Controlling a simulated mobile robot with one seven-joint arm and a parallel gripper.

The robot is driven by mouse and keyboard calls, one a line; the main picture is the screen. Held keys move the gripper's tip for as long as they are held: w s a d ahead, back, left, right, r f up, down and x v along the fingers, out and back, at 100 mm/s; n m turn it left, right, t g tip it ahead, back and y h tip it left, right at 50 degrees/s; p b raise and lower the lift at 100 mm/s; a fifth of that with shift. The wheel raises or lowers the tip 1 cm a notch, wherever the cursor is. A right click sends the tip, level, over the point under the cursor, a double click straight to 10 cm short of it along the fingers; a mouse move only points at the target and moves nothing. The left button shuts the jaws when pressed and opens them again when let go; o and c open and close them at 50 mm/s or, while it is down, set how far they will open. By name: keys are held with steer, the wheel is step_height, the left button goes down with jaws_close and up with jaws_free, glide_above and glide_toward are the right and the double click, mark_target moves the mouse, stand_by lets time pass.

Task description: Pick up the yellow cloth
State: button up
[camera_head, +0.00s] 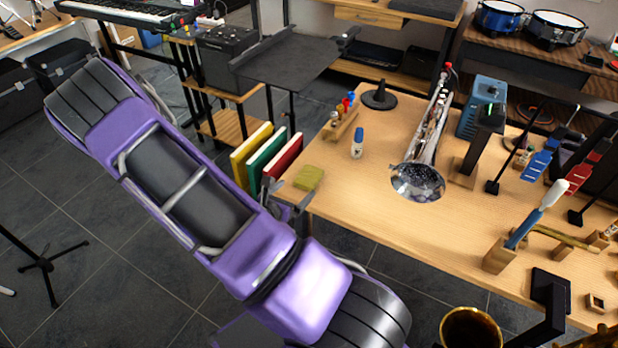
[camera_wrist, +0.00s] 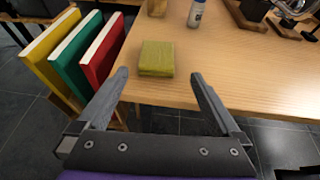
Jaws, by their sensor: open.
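The yellow cloth (camera_head: 308,178) is a folded, olive-yellow square lying flat near the left corner of the wooden table (camera_head: 340,208). In the wrist view the cloth (camera_wrist: 157,58) lies ahead of my gripper (camera_wrist: 160,82), slightly left of the middle between the fingers. My gripper is open and empty, with its fingers spread at the table's near edge. The cloth is beyond the fingertips and does not touch them. In the head view my gripper (camera_head: 285,200) is partly hidden by my own purple arm, close to the table's left corner.
Yellow, green and red books (camera_head: 268,158) stand upright left of the cloth. A small bottle (camera_head: 357,144) and a wooden rack of small items (camera_head: 342,120) are behind it. The tabletop right of the cloth is clear.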

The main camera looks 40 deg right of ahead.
mark_target(309, 175)
steer(key=x, duration=0.9)
steer(key=shift+w+d, duration=0.25)
steer(key=shift+w, duration=0.1)
steer(key=c, duration=1.2)
steer(key=shift+o, duration=0.2)
